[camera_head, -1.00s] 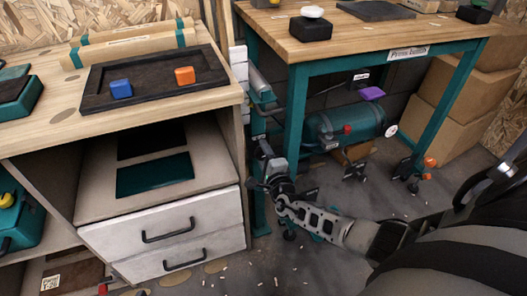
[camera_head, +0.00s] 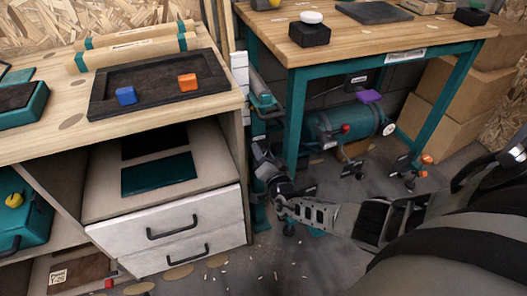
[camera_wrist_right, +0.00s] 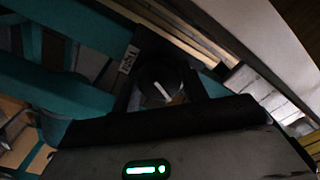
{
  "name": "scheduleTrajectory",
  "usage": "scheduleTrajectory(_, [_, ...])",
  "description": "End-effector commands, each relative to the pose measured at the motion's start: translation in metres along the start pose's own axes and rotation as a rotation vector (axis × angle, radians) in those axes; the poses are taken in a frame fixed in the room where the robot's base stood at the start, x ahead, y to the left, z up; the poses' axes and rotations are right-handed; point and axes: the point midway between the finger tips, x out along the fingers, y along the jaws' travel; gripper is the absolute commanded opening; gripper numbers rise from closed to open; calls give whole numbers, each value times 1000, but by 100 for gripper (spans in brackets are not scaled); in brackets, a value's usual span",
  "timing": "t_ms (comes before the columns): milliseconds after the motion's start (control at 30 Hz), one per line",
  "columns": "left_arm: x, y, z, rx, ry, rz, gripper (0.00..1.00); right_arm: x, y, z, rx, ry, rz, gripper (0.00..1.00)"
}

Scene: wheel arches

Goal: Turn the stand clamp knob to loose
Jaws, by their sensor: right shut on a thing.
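The stand clamp knob (camera_wrist_right: 161,84) is round and black with a white pointer line, and shows in the right wrist view. A small white label (camera_wrist_right: 128,60) with dark lettering is beside it. My right gripper (camera_wrist_right: 166,92) is shut on the knob, with one dark finger on each side. In the head view my right gripper (camera_head: 263,163) is low beside the teal bench leg, at the stand (camera_head: 262,100). The knob is hidden there behind the gripper. My left gripper is not in view.
A drawer cabinet (camera_head: 170,222) stands just left of my right gripper. A teal-framed workbench (camera_head: 375,52) is behind it, with a teal tank (camera_head: 345,122) underneath. Several small clamp-like items (camera_head: 408,168) are on the floor. A tray (camera_head: 155,85) holds blue and orange blocks.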

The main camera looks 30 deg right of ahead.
Motion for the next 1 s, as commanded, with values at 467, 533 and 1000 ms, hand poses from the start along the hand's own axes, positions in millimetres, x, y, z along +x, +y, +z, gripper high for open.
scheduleTrajectory(467, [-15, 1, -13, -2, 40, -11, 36, -1, 0, 0, -257, -1, 1, 21])
scheduleTrajectory(533, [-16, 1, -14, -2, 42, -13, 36, -1, 0, 1, -272, -1, 1, 21])
scheduleTrajectory(1000, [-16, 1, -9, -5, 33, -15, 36, -1, 0, 1, -292, -2, 2, 21])
